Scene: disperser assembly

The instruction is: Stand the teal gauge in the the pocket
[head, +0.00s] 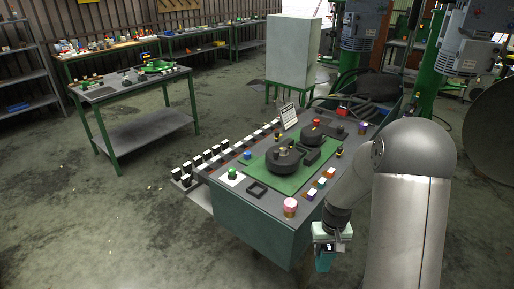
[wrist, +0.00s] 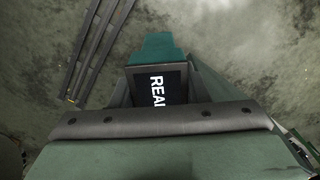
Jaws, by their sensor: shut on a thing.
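The teal gauge (head: 324,262) hangs below my gripper (head: 326,243) in the head view, off the front right edge of the workbench. My gripper is shut on it. In the wrist view the teal gauge (wrist: 160,47) shows beyond the grey jaw pad, with a black face bearing white letters that is partly cut off. Its lower end is seen over the floor. A dark square frame (head: 256,196) lies on the front of the bench top and looks like the pocket. It appears empty, and the gauge is well apart from it, to its right and lower in the picture.
The workbench (head: 228,200) carries a green plate (head: 255,166) with dark round housings (head: 284,161). A pink-topped cylinder (head: 290,207) stands near the front right edge, with several small coloured blocks (head: 321,184) behind it. A green button (head: 232,173) is left of the frame.

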